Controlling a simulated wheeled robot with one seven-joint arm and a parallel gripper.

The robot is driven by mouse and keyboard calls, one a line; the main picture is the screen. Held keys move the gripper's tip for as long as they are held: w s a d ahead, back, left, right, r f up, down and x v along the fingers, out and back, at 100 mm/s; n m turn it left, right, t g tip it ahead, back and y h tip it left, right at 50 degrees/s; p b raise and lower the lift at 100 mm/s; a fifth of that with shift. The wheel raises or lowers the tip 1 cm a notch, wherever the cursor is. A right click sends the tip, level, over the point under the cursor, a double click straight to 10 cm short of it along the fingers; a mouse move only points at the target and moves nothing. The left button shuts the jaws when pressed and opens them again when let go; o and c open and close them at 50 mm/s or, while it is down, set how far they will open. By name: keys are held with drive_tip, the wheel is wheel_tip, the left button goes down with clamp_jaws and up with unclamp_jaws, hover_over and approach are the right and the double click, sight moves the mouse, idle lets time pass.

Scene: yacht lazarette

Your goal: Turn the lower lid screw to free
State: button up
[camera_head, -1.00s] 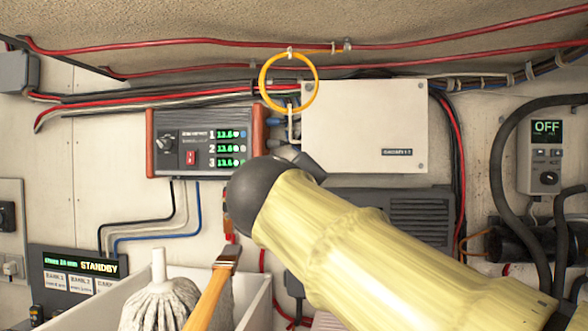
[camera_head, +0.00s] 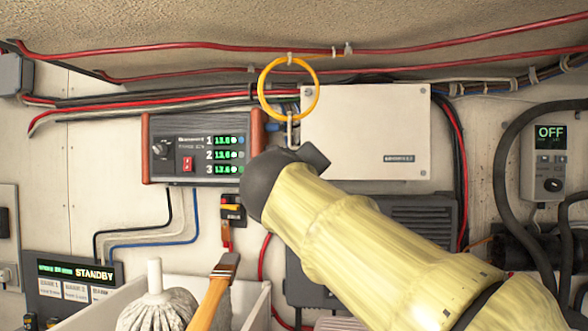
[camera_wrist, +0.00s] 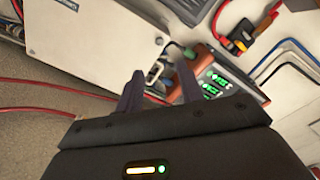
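The cream lid box (camera_head: 365,130) hangs on the back wall. In the head view its right-hand lower lid screw (camera_head: 422,173) shows, and two upper screws show at the top corners; the lower left corner is hidden behind my wrist. In the wrist view, which is turned nearly upside down, a lid screw (camera_wrist: 159,41) shows at the box corner nearest the metering unit. My gripper (camera_wrist: 160,78) has its two dark fingers apart with nothing between them, close to the box's left edge. In the head view its dark body (camera_head: 312,157) shows, but the fingers are hidden.
A yellow ring (camera_head: 262,95) hangs at the box's upper left. The orange-sided metering unit (camera_head: 205,148) is just left. Red cables run above. A mop (camera_head: 158,308) and a wooden-handled brush (camera_head: 208,302) stand in a white bin (camera_head: 258,300) below.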

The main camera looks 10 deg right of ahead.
drive_tip(key=p+x, duration=0.4)
drive_tip(key=x, duration=0.8)
drive_tip(key=shift+w, duration=0.25)
drive_tip(key=shift+c, duration=0.2)
clamp_jaws()
